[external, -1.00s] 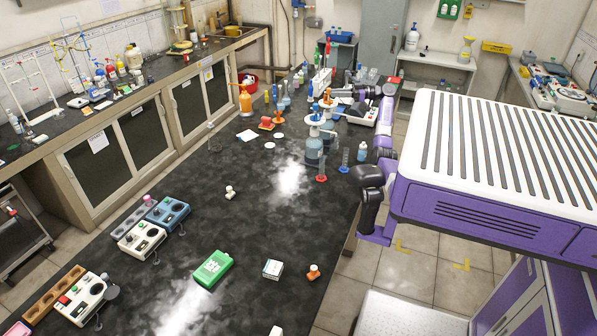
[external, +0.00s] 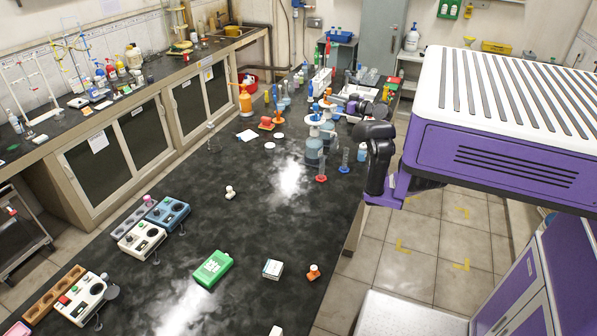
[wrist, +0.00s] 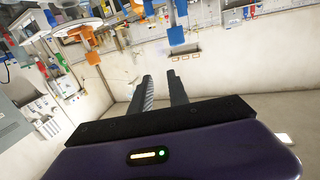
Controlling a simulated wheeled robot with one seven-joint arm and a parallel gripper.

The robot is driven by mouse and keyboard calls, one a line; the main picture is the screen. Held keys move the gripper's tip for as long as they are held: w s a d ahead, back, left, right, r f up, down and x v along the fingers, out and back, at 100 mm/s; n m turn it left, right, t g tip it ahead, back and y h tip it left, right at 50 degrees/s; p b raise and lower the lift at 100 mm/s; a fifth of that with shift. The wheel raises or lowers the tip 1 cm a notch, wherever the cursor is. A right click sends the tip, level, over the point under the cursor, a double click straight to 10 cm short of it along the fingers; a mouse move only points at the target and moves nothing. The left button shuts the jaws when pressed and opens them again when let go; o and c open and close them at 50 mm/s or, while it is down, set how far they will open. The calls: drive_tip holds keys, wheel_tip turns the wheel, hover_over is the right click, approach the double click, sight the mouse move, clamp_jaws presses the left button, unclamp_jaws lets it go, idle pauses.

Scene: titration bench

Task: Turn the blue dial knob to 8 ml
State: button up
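Two bottle-top dispensers stand on the dark bench in the external view. One has a blue dial knob (external: 315,107) and the other an orange one (external: 327,92). In the wrist view, tilted, a blue block-shaped part (wrist: 176,36) hangs near the top, beyond my fingertips. An orange part (wrist: 92,57) is to its left. My gripper (wrist: 159,76) shows two dark fingers with a narrow gap, empty and apart from both parts. In the external view my arm reaches beside the dispensers from the right; its fingers cannot be made out. The dial's scale is too small to read.
Red-based (external: 321,178) and blue-based (external: 343,168) cylinders stand in front of the dispensers. A blue-capped bottle (external: 362,152) is to their right, near the bench edge. An orange wash bottle (external: 245,100) stands left.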

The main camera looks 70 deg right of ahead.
drive_tip(key=s+a+r+h+p, duration=0.1)
drive_tip(key=s+a+r+p, duration=0.1)
approach(316, 115)
drive_tip(key=shift+m+h, duration=0.3)
drive_tip(key=shift+m, duration=0.1)
drive_tip(key=d, duration=0.3)
drive_tip(key=d+f, duration=0.1)
drive_tip(key=d, duration=0.1)
drive_tip(key=shift+w+d+f+b, duration=0.1)
drive_tip(key=shift+w+d+b, duration=0.05)
drive_tip(key=shift+w+b, duration=0.2)
drive_tip(key=p+x, duration=0.2)
drive_tip(key=x, duration=0.9)
drive_tip(key=shift+w+d+f, duration=0.15)
drive_tip(key=shift+w+d, duration=0.05)
drive_tip(key=shift+w, duration=0.15)
clamp_jaws()
